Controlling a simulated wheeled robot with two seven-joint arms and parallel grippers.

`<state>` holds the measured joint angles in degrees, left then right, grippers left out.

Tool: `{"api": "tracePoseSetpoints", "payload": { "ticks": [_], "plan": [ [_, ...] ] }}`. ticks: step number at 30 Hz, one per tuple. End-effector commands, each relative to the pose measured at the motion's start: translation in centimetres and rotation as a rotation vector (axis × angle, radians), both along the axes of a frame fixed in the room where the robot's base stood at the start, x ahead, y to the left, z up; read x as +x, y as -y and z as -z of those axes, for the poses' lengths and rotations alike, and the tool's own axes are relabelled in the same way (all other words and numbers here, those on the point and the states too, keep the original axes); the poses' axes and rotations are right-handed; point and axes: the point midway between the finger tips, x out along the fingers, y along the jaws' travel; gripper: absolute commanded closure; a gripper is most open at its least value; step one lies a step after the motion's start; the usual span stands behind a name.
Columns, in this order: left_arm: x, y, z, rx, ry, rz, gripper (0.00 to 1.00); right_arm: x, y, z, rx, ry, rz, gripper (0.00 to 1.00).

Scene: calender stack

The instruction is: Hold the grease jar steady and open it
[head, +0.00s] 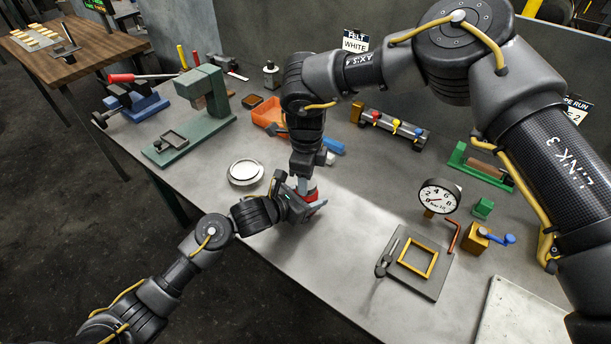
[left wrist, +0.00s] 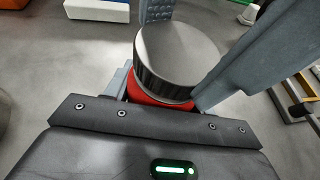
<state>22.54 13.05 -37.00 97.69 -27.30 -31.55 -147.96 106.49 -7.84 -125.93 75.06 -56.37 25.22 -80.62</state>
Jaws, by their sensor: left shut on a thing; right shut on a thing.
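The grease jar (head: 311,195) has a red body and stands near the middle of the bench, mostly hidden by my grippers. In the left wrist view its dark ribbed lid (left wrist: 178,58) sits on the red body (left wrist: 150,98), with no gap visible between them. My left gripper (head: 303,203) comes in low from the left and is shut on the red body. My right gripper (head: 306,178) reaches down from above and is shut on the lid. In the left wrist view a broad grey finger (left wrist: 250,60) and a textured pad (left wrist: 156,10) flank the lid.
A round white dish (head: 244,172) lies left of the jar. An orange bin (head: 268,112) and a blue block (head: 333,146) are behind it. A green press (head: 205,95) stands at back left, a dial gauge (head: 439,197) at right.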

Motion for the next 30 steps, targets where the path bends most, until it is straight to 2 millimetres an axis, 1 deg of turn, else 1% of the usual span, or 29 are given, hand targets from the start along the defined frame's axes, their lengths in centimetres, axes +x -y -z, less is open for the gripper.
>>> {"api": "tracePoseSetpoints", "payload": {
  "ticks": [1, 3, 9, 13, 16, 20, 22, 30],
  "plan": [
    [-0.24, 0.15, 0.12, 0.002, -0.001, 0.007, 1.00, 0.31, 0.16, -0.19, -0.003, 0.010, -0.121, 0.82],
    [-0.26, 0.16, 0.13, 0.002, -0.001, 0.007, 1.00, 0.31, 0.15, -0.20, -0.004, 0.010, -0.319, 0.82],
    [-0.28, 0.20, 0.14, 0.002, -0.001, 0.008, 1.00, 0.28, 0.13, -0.25, -0.005, 0.010, -0.867, 0.82],
    [-0.30, 0.22, 0.15, 0.002, -0.001, 0.009, 1.00, 0.23, 0.12, -0.24, -0.005, 0.009, -1.108, 0.82],
    [-0.31, 0.23, 0.16, 0.002, -0.001, 0.009, 1.00, 0.23, 0.14, -0.24, -0.004, 0.009, -1.193, 0.82],
    [-0.31, 0.23, 0.16, 0.002, -0.002, 0.009, 1.00, 0.21, 0.11, -0.23, -0.002, 0.008, -1.185, 0.82],
    [-0.30, 0.22, 0.15, 0.001, -0.002, 0.009, 1.00, 0.26, 0.47, -0.26, -0.004, 0.008, -1.187, 0.82],
    [-0.25, 0.17, 0.17, 0.003, -0.002, 0.007, 1.00, 0.24, 0.43, -0.22, -0.005, 0.007, -1.185, 0.82]
  ]
}}
